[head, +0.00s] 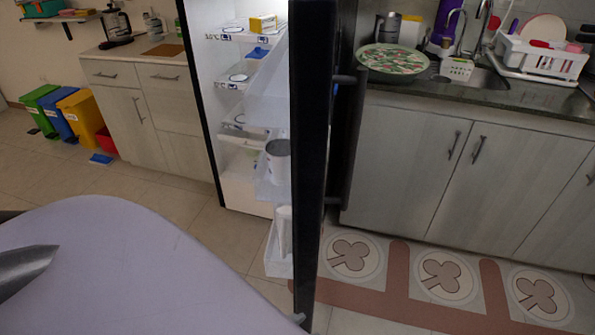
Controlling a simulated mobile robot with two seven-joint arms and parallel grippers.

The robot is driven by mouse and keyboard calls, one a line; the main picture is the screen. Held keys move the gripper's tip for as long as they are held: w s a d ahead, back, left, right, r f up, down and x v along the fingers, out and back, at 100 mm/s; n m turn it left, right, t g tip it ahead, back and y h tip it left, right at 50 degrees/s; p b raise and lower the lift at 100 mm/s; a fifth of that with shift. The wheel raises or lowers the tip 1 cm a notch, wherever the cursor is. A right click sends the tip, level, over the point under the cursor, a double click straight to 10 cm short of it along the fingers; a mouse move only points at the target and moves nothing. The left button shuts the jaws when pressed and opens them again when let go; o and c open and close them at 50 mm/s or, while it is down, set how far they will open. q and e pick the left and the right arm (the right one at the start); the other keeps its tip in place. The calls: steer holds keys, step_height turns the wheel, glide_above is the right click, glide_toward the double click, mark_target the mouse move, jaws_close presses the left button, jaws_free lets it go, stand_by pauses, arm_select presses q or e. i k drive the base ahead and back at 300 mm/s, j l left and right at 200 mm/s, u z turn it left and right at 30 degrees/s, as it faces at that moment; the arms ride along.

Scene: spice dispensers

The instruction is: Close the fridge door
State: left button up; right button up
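The fridge (211,105) stands open in the middle of the head view, with its lit white shelves showing. Its dark door (309,150) stands wide open and is seen almost edge-on, reaching toward me. The door's inner bins face left, and a grey can (278,160) sits in one. A dark vertical handle (347,145) is on the door's outer side, to the right.
A pale lavender rounded surface (130,265) fills the lower left, with a pointed grey metal piece (25,268) over it. A counter with cabinets (400,160) stands right of the door. A patterned mat (400,285) lies on the floor. Coloured bins (80,112) stand far left.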

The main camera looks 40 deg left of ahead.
mark_target(291, 89)
steer(key=i+l+u, duration=0.15)
steer(key=u, duration=0.35)
steer(key=i+l+u, duration=0.1)
steer(key=l+u, duration=0.2)
steer(key=u, duration=0.15)
steer(key=i+l+u, duration=0.1)
steer(key=l+u, duration=0.25)
steer(key=i+l+u, duration=0.1)
steer(key=l+u, duration=0.6)
steer(key=j+u, duration=0.1)
steer(key=u, duration=0.2)
steer(key=j+u, duration=0.1)
steer(key=u, duration=0.15)
steer(key=i, duration=0.05)
